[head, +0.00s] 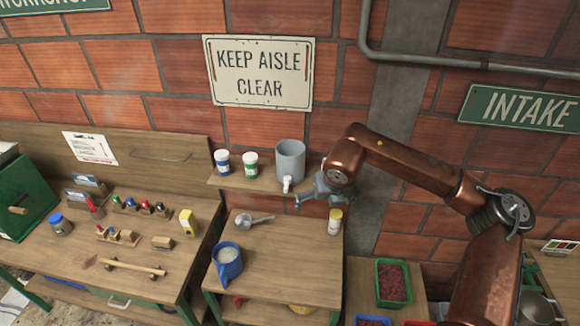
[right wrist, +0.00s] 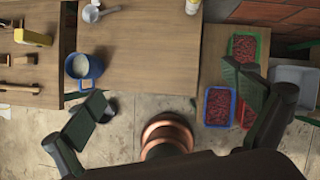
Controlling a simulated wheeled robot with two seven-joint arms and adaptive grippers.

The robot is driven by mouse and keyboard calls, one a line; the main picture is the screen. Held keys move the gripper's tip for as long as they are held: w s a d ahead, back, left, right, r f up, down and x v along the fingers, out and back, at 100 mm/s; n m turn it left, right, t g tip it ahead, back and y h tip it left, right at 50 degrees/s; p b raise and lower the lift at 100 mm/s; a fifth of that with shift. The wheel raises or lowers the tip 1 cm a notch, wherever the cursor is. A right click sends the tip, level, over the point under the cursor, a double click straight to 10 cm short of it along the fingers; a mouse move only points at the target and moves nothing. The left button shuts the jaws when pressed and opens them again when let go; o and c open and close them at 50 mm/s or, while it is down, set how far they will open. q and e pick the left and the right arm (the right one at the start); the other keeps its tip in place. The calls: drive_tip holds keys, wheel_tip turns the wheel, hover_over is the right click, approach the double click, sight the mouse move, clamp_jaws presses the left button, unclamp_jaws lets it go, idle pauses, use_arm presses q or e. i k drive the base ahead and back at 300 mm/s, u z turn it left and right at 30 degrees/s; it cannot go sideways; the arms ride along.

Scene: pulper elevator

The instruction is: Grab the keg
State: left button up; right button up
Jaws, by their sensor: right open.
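The keg (head: 290,160) is a grey upright cylinder with a white tap at its lower front. It stands on a small wooden wall shelf (head: 225,183). My right gripper (head: 312,198) is just right of and below the keg in the head view, near its tap; I cannot tell how far apart they are in depth. The right wrist view shows its two dark fingers (right wrist: 175,102) spread wide with nothing between them. The keg does not show in the right wrist view. My left gripper is in neither view.
Two lidded jars, blue (head: 222,162) and green (head: 250,164), stand left of the keg. The lower table (head: 285,255) holds a blue jug (head: 228,262), a metal ladle (head: 250,220) and a yellow-capped bottle (head: 335,222). A green tray (head: 378,285) of red fruit is right.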

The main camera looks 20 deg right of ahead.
sight(290, 154)
drive_tip(key=i, duration=1)
